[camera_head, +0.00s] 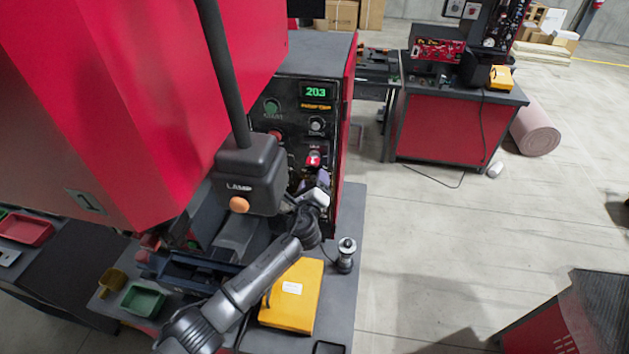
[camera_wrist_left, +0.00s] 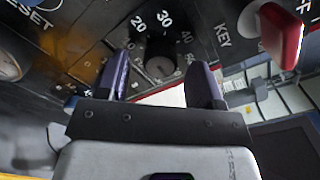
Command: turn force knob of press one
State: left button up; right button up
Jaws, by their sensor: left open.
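The press (camera_head: 180,90) is the big red machine on the left, with a dark control panel on its side. In the left wrist view a dark round dial knob (camera_wrist_left: 160,66), with scale numbers 20, 30 and 40 around it, faces me. My left gripper (camera_wrist_left: 160,78) is open, with its two purple fingers on either side of the knob. I cannot tell if they touch it. In the head view my left gripper (camera_head: 309,182) is at the lower panel, below a red switch, and hides the knob there. My right gripper is not in view.
A green display (camera_head: 317,92) reads 203 above another dial (camera_head: 317,125). A black LAMP box (camera_head: 250,175) hangs left of my gripper. A yellow case (camera_head: 293,296) lies below my arm.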

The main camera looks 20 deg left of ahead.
pick_arm(q)
jog(key=shift+w, duration=0.35)
jog(key=shift+c, duration=0.2)
jog(key=c, duration=0.9)
